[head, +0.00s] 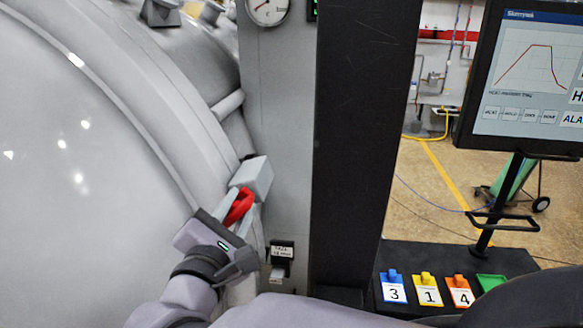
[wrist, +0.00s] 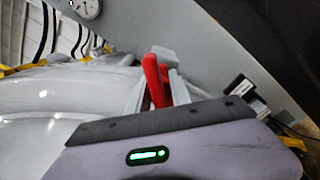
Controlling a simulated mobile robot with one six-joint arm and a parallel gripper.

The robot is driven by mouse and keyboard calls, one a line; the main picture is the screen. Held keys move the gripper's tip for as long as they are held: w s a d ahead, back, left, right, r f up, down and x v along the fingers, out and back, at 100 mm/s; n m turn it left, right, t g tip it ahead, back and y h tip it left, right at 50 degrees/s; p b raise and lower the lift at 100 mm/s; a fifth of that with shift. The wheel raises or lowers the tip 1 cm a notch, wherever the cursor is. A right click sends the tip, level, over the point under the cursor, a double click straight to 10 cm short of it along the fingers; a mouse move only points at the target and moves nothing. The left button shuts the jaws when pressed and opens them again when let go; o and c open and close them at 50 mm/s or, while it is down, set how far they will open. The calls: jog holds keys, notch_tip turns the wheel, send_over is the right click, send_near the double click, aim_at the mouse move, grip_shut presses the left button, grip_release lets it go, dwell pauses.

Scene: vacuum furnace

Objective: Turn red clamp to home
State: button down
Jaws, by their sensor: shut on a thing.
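The red clamp (head: 239,206) is a short red handle at the rim of the big grey furnace door. Its grey block (head: 252,177) sits just above it, next to the grey panel. My gripper (head: 238,208) reaches up from the lower left and is shut on the red clamp, with a finger on each side. In the wrist view the red clamp (wrist: 154,80) stands nearly upright between my fingers (wrist: 157,88), leaning slightly. My gripper body hides its lower part there.
The rounded furnace door (head: 80,150) fills the left. A dark post (head: 362,120) stands right of the panel. A monitor (head: 530,75) hangs at the right above a dark shelf with numbered tags (head: 428,290) and a green tray (head: 491,287). A small labelled switch (head: 282,254) is below the clamp.

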jog(key=m+b, duration=0.1)
jog(key=b, duration=0.1)
jog(key=m+b, duration=0.2)
jog(key=b, duration=0.1)
jog(key=shift+f+b, duration=0.3)
jog(key=shift+b, duration=0.05)
jog(key=m+b, duration=0.2)
jog(key=shift+r+b, duration=0.1)
jog(key=shift+b, duration=0.25)
jog(key=shift+r+m+b, duration=0.15)
jog(key=shift+m+b, duration=0.25)
jog(key=shift+b, duration=0.2)
jog(key=shift+r, duration=0.15)
jog(key=c, duration=1.4)
grip_release()
jog(key=shift+w, duration=0.1)
jog(key=shift+c, duration=0.2)
